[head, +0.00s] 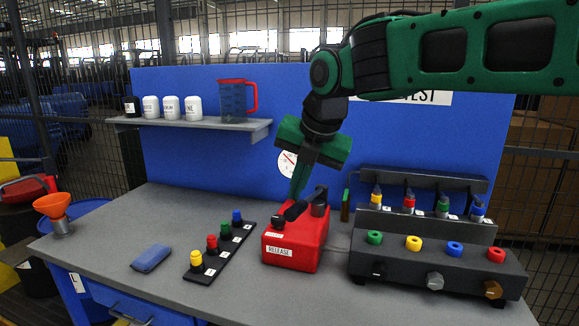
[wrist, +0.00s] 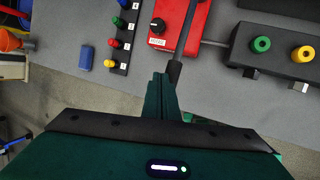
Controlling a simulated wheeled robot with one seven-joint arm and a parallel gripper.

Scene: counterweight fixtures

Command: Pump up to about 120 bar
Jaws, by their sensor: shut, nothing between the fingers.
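The red hand pump (head: 306,246) stands mid-bench and bears a RELEASE label and a black release knob (head: 277,222). Its black lever (head: 296,210) lies over the top; in the wrist view the lever (wrist: 175,70) points toward my gripper. A round white gauge (head: 287,163) is on the blue panel behind, partly covered by my gripper; its reading is too small to tell. My gripper (head: 296,192) is shut and empty, just above the lever in the head view. In the wrist view the fingertips (wrist: 161,78) are right by the lever's end; I cannot tell whether they touch.
To the right stands a dark stepped fixture (head: 384,262) with coloured rings and plugs, joined to the pump by a hose. To the left are a black strip (head: 225,252) of coloured knobs and a blue cloth (head: 151,258). The bench's left part is mostly clear.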

